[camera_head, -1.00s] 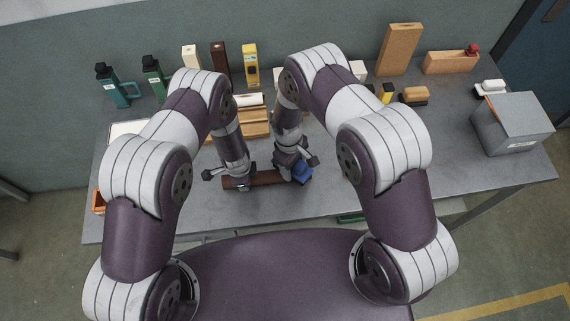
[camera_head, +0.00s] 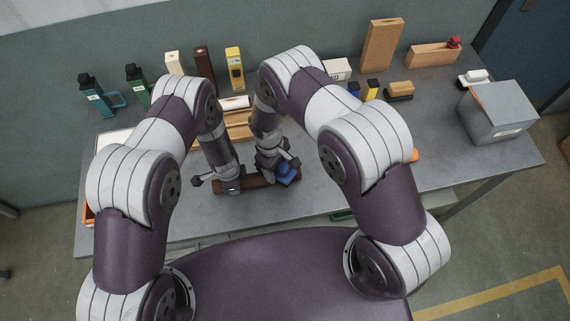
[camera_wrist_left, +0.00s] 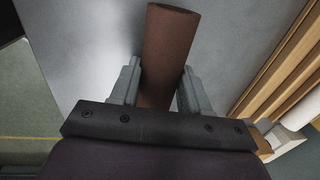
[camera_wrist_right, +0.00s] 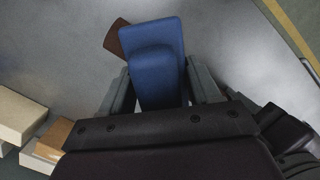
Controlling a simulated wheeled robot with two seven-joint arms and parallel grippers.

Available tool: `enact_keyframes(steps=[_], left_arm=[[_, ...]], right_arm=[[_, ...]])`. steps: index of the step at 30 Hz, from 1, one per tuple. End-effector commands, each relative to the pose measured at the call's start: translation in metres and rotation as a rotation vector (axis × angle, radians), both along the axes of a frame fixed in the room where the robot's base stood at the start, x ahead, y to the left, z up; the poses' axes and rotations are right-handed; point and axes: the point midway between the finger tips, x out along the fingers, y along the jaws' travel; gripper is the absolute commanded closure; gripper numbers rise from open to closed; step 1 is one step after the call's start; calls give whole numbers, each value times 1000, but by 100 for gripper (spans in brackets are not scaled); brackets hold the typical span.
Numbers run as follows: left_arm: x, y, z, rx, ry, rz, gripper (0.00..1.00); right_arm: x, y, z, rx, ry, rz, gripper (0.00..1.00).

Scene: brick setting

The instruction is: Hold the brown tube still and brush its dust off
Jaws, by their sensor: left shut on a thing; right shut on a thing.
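The brown tube (camera_head: 259,182) lies on the grey table near its front edge. My left gripper (camera_head: 231,186) is shut on the tube's left part; the left wrist view shows the tube (camera_wrist_left: 168,55) between the two fingers. My right gripper (camera_head: 284,176) is shut on a blue brush (camera_head: 288,174) at the tube's right end. In the right wrist view the blue brush (camera_wrist_right: 155,60) covers most of the tube, and only a brown end (camera_wrist_right: 117,37) shows beside it. I cannot tell whether the brush touches the tube. No dust can be made out.
A wooden rack (camera_head: 238,125) stands behind my grippers. Bottles and boxes line the back edge. A wooden brush (camera_head: 399,90) and a grey box (camera_head: 497,113) are to the right. An orange-edged container (camera_head: 89,215) is at the left front. The table's right front is mostly clear.

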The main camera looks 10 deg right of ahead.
Motion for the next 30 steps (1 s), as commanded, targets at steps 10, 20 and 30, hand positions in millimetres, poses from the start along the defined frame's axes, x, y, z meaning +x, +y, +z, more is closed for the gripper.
enact_keyframes(steps=[10, 20, 30], left_arm=[[0, 0, 1, 0, -1, 0, 95], [0, 0, 0, 0, -1, 0, 95], [0, 0, 0, 0, -1, 0, 95]], right_arm=[[2, 24, 10, 1, -4, 0, 77], [1, 23, 46, 1, -2, -1, 77], [1, 23, 75, 1, -3, -1, 77]])
